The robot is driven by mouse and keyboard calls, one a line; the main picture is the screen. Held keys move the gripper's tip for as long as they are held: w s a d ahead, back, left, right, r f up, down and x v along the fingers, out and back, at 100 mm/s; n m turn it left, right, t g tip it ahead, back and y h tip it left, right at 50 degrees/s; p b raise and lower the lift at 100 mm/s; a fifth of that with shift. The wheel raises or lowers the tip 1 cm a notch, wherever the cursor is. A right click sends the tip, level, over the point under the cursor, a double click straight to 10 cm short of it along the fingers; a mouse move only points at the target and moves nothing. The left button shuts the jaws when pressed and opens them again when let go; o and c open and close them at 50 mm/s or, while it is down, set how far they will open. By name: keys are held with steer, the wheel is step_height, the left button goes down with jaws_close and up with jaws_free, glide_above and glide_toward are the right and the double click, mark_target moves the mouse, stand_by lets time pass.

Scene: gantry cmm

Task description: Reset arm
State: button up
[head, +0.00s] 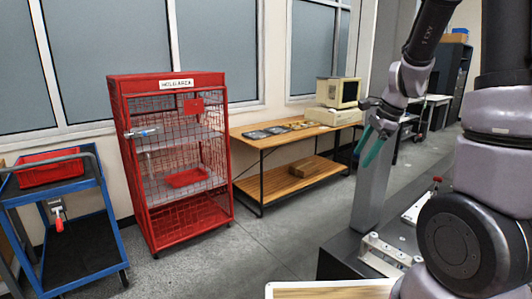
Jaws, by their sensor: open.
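My gripper (363,158) is in the upper right of the head view, at the end of my raised arm. Its two teal fingers point down and a little left. They are apart, with nothing seen between them. The gripper hangs in the air in front of a grey upright post, and in the picture it overlaps the area right of the wooden bench. My arm bends at the wrist and its large links fill the right edge of the view. Parts of the arm above the frame are cut off.
A red mesh cage (115,115) stands at left centre, beside a blue cart (101,213) carrying a red bin (48,172). A wooden bench (262,142) holds an old beige computer (338,93). A dark machine base (335,262) lies below my arm. Grey floor (270,240) is open at centre.

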steer(key=s+a+r+n+t, duration=0.2)
steer(key=s+r+n, duration=0.4)
steer(key=s+r, duration=0.2)
steer(key=s+a+r+n+t+h, duration=0.1)
steer(key=s+r+n+t, duration=0.1)
steer(key=s+r+n, duration=0.5)
step_height(320, 180, up, 3)
steer(key=shift+s+a+f+n+t, duration=0.1)
steer(key=shift+s+a+n+t, duration=0.25)
steer(key=shift+s, duration=0.65)
